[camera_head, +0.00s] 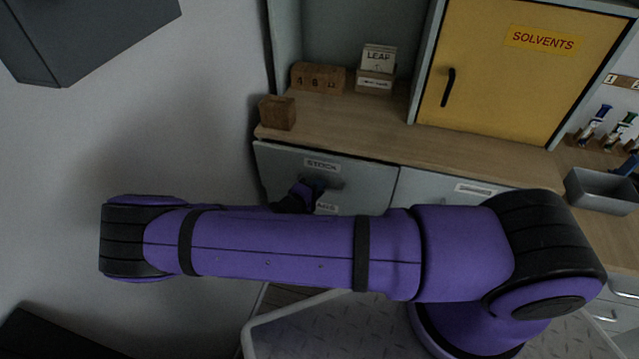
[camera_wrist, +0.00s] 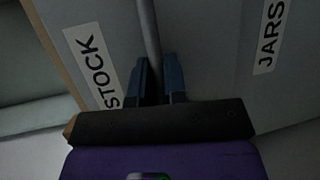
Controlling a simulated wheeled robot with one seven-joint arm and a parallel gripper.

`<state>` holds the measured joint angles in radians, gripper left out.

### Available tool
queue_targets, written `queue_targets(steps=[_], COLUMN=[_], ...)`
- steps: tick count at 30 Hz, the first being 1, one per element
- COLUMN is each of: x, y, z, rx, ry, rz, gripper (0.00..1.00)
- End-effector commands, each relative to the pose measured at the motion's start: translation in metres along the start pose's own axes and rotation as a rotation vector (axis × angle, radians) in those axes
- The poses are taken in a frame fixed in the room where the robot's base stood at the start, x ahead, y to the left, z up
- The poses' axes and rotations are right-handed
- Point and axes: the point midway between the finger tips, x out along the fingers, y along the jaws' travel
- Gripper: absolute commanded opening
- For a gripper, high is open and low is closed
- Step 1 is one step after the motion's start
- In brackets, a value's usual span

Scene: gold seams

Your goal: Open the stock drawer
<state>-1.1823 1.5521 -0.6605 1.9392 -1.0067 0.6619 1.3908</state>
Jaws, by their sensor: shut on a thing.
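The stock drawer (camera_head: 272,162) is a grey front under the wooden counter at the left, with a white STOCK label. In the wrist view the STOCK label (camera_wrist: 92,64) is at the left of a grey bar handle (camera_wrist: 149,40). My gripper (camera_wrist: 158,75) is shut on that handle, one dark blue finger on each side of it. In the head view my gripper (camera_head: 305,192) is at the drawer front, and my purple arm hides the lower part. The drawer looks shut or nearly so; I cannot tell exactly.
A JARS label (camera_wrist: 271,38) is on the front right of the handle. On the counter stand a small wooden block (camera_head: 277,113), a numbered wooden block (camera_head: 318,78) and a LEAF card box (camera_head: 376,68). A yellow SOLVENTS cabinet (camera_head: 515,85) and a grey bin (camera_head: 602,190) are farther right.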

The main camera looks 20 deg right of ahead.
Motion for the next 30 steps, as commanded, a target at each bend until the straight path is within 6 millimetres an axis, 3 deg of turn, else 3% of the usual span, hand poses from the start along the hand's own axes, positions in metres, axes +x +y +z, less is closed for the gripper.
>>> queue_targets(steps=[18, 24, 30], x=[-0.144, -0.182, -0.207], y=[-0.032, -0.04, -0.045], z=[0.059, 0.075, 0.086], rx=[-0.002, -0.002, 0.0], ry=[0.005, 0.003, 0.002], rz=[-0.003, -0.002, -0.002], gripper=[0.0, 0.0, 0.0])
